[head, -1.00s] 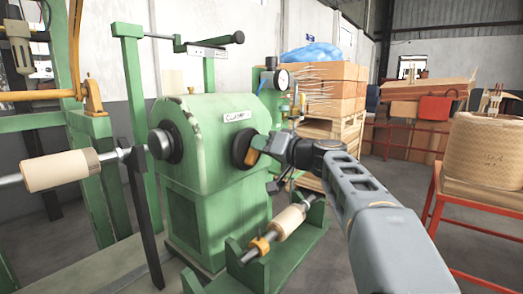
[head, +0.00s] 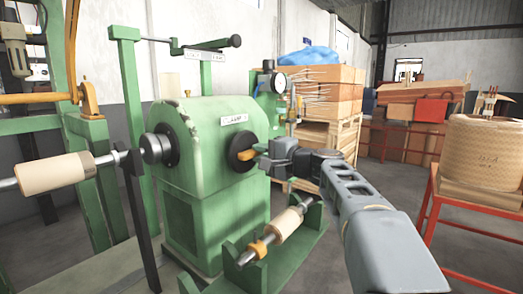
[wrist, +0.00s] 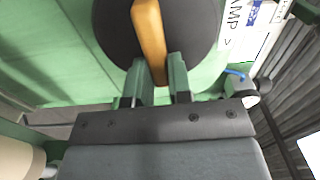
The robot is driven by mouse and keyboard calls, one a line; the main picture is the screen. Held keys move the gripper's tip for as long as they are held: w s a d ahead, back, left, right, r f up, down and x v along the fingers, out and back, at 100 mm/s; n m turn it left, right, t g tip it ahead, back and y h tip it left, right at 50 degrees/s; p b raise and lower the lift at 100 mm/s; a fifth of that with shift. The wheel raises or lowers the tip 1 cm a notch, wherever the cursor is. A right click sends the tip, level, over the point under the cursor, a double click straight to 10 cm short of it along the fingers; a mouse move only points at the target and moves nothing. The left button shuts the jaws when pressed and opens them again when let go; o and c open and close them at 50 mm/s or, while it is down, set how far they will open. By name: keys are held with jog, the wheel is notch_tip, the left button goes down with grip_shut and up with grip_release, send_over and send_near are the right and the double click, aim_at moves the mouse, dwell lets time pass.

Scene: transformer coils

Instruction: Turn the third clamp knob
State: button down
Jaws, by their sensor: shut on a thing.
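The clamp knob is a black disc (head: 238,160) with an orange-yellow bar handle (head: 246,154) across its face. It sits on the front of the green machine housing (head: 205,135), below a white label (head: 233,119) that starts with "CLAMP"; its number is not legible. In the head view the bar lies near level. My gripper (head: 260,151) reaches it from the right. In the wrist view the two green fingers of my gripper (wrist: 157,78) are shut on the bar (wrist: 149,30), one on each side, with the black disc (wrist: 112,25) behind.
A roller on a green stand (head: 283,224) is below my gripper. A pale roller (head: 55,174) on a shaft is at the left.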

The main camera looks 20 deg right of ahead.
jog(key=m, duration=0.2)
jog(key=m+p, duration=0.1)
jog(key=shift+f+m, duration=0.2)
jog(key=shift+m, duration=0.2)
jog(key=shift+s+a+f+m+p, duration=0.1)
jog(key=shift+a+f+m+p, duration=0.1)
jog(key=shift+m+p, duration=1.2)
jog(key=shift+s+a+f+m+p, duration=0.2)
jog(key=shift+m+p, duration=0.4)
jog(key=shift+m, duration=1.45)
jog(key=shift+s+a+f+m+p, duration=0.1)
jog(key=shift+f+m+p, duration=0.15)
jog(key=shift+m+p, duration=1.15)
jog(key=shift+m+b, duration=0.35)
jog(key=shift+m, duration=0.1)
jog(key=c, duration=1)
grip_release()
jog(key=shift+f, duration=0.1)
jog(key=shift+c, duration=0.2)
